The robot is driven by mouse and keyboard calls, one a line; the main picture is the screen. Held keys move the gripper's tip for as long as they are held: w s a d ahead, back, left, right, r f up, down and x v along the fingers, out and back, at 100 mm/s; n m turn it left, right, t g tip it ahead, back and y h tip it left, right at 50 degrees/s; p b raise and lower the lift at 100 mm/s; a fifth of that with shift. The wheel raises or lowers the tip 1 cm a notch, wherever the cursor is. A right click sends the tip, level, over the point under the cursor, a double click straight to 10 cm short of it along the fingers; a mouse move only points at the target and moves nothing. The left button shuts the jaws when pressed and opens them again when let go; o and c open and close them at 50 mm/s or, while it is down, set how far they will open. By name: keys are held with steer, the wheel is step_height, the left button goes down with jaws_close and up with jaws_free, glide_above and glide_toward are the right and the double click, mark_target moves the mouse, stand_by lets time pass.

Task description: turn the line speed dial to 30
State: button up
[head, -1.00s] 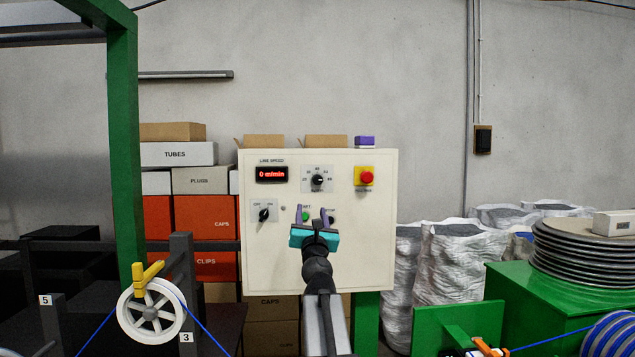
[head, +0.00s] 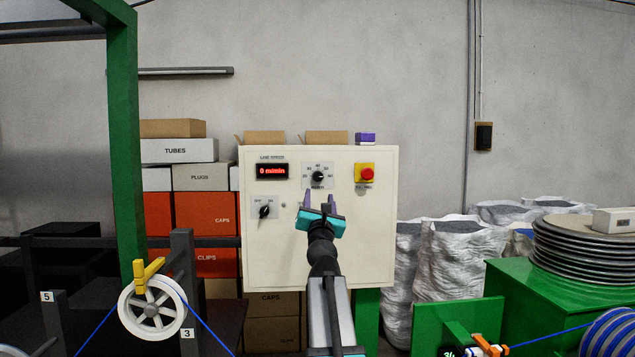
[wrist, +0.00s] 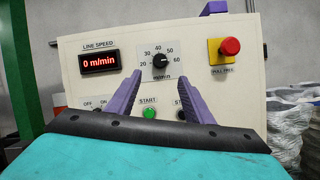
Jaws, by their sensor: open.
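The line speed dial (head: 318,176) is a black knob on a white scale, high on the cream control panel (head: 360,230). My gripper (head: 320,196), with purple fingers and a teal body, is open and empty just below the dial. In the wrist view its fingertips (wrist: 171,81) stand apart below and either side of the dial, not around it.
A red emergency button (head: 367,176) on a yellow base is right of the dial. An OFF/ON switch (head: 264,212) is lower left. A green START button (wrist: 149,112) and a black STOP button (wrist: 182,114) sit below, between and behind the fingers. A green post (head: 124,150) stands left.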

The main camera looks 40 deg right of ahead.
mark_target(318, 178)
steer(key=shift+x, duration=6.05)
steer(key=shift+f, duration=0.1)
steer(key=c, duration=1)
